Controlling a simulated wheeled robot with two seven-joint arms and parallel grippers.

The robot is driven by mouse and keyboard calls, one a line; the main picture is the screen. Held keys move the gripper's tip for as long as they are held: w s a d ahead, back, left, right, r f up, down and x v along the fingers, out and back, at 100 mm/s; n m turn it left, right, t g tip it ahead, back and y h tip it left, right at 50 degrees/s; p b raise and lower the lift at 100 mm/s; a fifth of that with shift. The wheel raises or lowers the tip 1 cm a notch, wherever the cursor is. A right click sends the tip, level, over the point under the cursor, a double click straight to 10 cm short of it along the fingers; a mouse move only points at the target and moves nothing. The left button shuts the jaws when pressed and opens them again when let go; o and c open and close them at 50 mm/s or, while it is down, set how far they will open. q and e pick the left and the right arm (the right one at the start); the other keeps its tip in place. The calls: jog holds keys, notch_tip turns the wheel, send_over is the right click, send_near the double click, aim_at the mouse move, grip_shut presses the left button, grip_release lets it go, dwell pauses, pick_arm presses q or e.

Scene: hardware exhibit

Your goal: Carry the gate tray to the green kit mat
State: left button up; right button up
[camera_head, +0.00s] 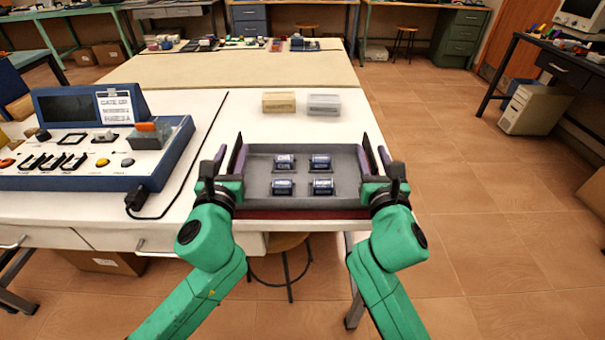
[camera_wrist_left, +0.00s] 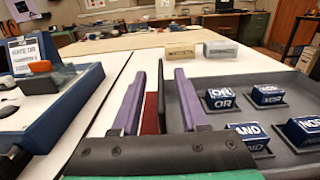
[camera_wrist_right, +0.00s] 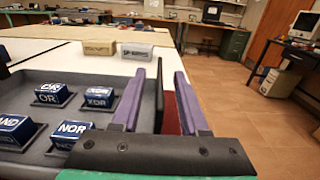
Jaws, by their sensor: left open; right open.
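The gate tray (camera_head: 300,199) is dark grey and holds several blue gate blocks in seats, with labels such as OR, XOR, AND and NOR in the wrist views. It sits at the front edge of the white table, over a dark red surface (camera_head: 300,214). My left gripper (camera_head: 238,155) is open at the tray's left side. In the left wrist view its purple fingers stand either side of the tray's wall (camera_wrist_left: 161,95), with gaps. My right gripper (camera_head: 376,155) is open around the right wall (camera_wrist_right: 159,95) in the same way. I cannot make out a green kit mat.
A blue console (camera_head: 100,155) with switches and a sign stands to the left, its black cable on the white table (camera_head: 215,125). A beige box (camera_head: 279,102) and a grey box (camera_head: 323,104) stand behind the tray. Open floor lies to the right.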

pick_arm(q)
jog(key=shift+w, duration=1)
pick_arm(e)
jog(key=shift+w, duration=1)
pick_arm(q)
grip_shut()
pick_arm(e)
grip_shut()
